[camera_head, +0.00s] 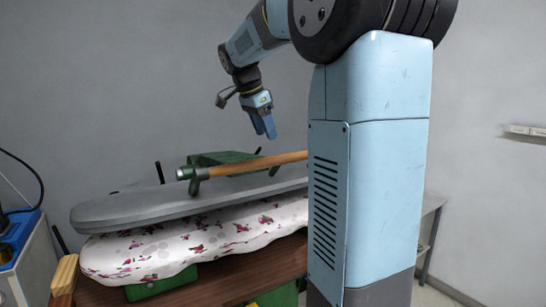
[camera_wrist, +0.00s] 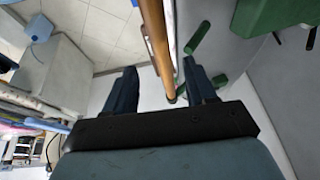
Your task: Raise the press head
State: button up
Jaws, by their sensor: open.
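The press head (camera_head: 150,207) is a long grey slab lying low, just above the padded board (camera_head: 190,247) with its floral cover. A wooden handle bar (camera_head: 255,164) runs along the press head on green brackets (camera_head: 195,178); its right end is hidden behind my column. My gripper (camera_head: 268,133) hangs fingers-down above the bar, apart from it in the head view. In the wrist view my gripper (camera_wrist: 163,85) is open, and the wooden bar (camera_wrist: 158,50) shows between the directions of its two fingers. I cannot tell the exact gap to the bar.
The press stands on a brown tabletop (camera_head: 215,287) with a wooden block (camera_head: 64,275) at its left front. A pale cabinet (camera_head: 30,265) with a blue item (camera_head: 18,232) and a black cable stands at the far left. A grey wall is behind.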

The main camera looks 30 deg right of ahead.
jog(key=x, duration=0.9)
jog(key=shift+f, duration=0.2)
grip_shut()
dwell(0.4)
